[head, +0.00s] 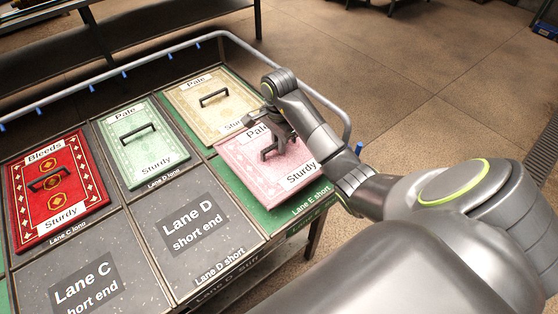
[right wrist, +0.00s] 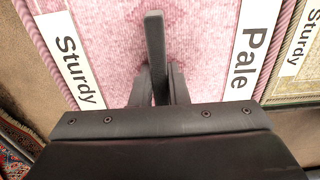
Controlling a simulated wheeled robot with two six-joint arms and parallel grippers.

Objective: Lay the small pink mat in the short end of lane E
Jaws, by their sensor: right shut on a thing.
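The small pink mat (head: 262,174), with labels "Pale" and "Sturdy", is over the short end of lane E (head: 291,215), whose green floor shows along its near edge. My right gripper (head: 276,138) is shut on the mat's dark handle. In the right wrist view the fingers (right wrist: 157,88) are around the handle (right wrist: 155,42), with the pink mat (right wrist: 195,35) under them. The mat looks roughly level; I cannot tell whether it touches the lane floor. My left gripper is not in view.
A cream mat (head: 190,103) lies in the long end behind the pink one. A green mat (head: 128,150) and a red mat (head: 50,205) lie further left. The short ends of lane D (head: 220,235) and lane C (head: 125,265) are bare. A grey rail (head: 325,101) borders the table.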

